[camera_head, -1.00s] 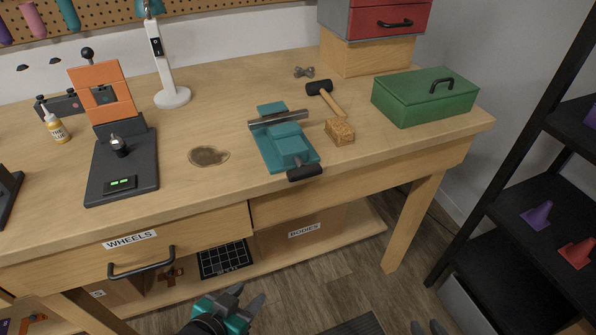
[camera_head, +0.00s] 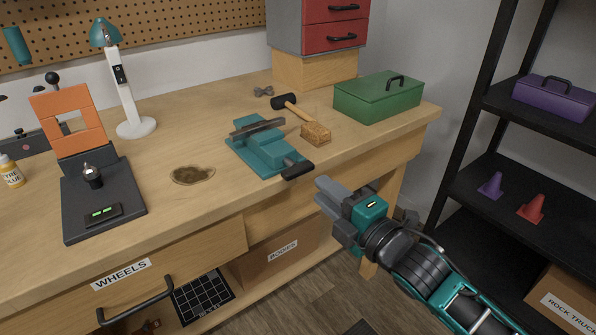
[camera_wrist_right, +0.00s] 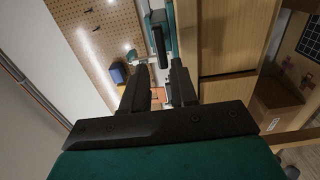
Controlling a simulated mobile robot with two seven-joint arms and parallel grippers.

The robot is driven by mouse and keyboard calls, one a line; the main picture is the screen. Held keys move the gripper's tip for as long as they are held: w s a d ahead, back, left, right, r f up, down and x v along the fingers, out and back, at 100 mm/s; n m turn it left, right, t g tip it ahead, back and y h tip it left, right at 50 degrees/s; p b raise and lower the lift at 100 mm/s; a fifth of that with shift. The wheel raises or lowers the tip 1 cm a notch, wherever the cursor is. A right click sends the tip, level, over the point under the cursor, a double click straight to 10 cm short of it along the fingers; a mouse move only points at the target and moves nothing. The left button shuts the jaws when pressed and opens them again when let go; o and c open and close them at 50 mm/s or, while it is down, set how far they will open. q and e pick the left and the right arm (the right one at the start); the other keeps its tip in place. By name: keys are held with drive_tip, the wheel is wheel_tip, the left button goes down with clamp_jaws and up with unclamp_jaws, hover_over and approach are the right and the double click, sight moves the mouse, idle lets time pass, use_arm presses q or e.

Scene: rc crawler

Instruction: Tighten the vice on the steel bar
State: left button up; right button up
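The teal vice (camera_head: 268,152) stands near the front edge of the bench. The steel bar (camera_head: 258,128) lies across it at the jaws; I cannot tell whether the jaws touch it on both sides. The vice's black handle (camera_head: 298,170) sticks out at the front edge. My right gripper (camera_head: 322,193) is open and empty, in front of the bench, just right of and below the handle and apart from it. In the right wrist view, the handle (camera_wrist_right: 158,44) shows beyond the gap between the fingers (camera_wrist_right: 160,78). My left gripper is out of view.
A sponge-like tan block (camera_head: 316,134), a mallet (camera_head: 289,104) and a green toolbox (camera_head: 378,96) lie right of and behind the vice. An orange and black press (camera_head: 100,190) stands left. A black shelf (camera_head: 510,215) stands right. Floor before the bench is clear.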

sight(302, 173)
drive_tip(key=x, duration=0.9)
drive_tip(key=shift+b, duration=0.35)
drive_tip(key=shift+c, duration=0.3)
clamp_jaws()
